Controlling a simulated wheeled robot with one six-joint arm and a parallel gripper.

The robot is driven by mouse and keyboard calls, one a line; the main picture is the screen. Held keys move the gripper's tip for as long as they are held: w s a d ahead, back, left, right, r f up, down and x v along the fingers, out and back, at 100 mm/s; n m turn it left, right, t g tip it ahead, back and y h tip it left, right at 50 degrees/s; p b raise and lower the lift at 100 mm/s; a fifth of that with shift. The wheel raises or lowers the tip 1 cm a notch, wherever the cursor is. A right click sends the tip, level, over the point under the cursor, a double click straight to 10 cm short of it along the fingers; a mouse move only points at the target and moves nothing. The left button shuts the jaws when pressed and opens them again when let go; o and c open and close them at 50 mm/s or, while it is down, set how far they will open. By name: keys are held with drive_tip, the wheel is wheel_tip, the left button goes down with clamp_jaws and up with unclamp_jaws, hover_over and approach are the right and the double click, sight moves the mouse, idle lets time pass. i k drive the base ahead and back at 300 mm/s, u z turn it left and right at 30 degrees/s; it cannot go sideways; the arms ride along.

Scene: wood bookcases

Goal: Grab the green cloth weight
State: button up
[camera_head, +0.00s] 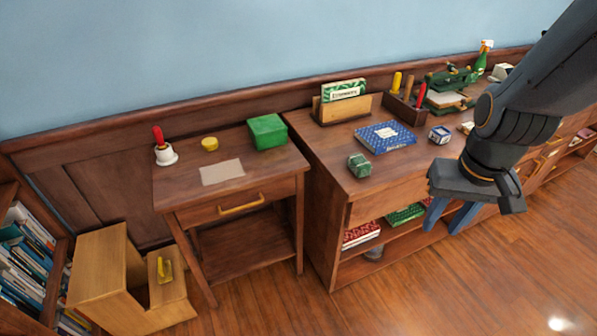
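A small dark green block-like object (359,166), which looks like the green cloth weight, sits near the front left corner of the wooden cabinet top (345,186). My gripper (447,220) hangs in front of the cabinet, to the right of and lower in the picture than the weight. Its two blue fingers point down and are apart, with nothing seen between them. The weight is fully in view and apart from the gripper.
A blue patterned book (385,137) and a small blue-white box (439,135) lie near the weight. Behind stand a card holder (341,110) and a tool box (404,110). A lower side table (187,190) holds a green box (267,132). Floor (400,300) in front is clear.

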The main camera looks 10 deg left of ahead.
sight(361, 167)
drive_tip(key=u, duration=1.05)
drive_tip(key=i, duration=1)
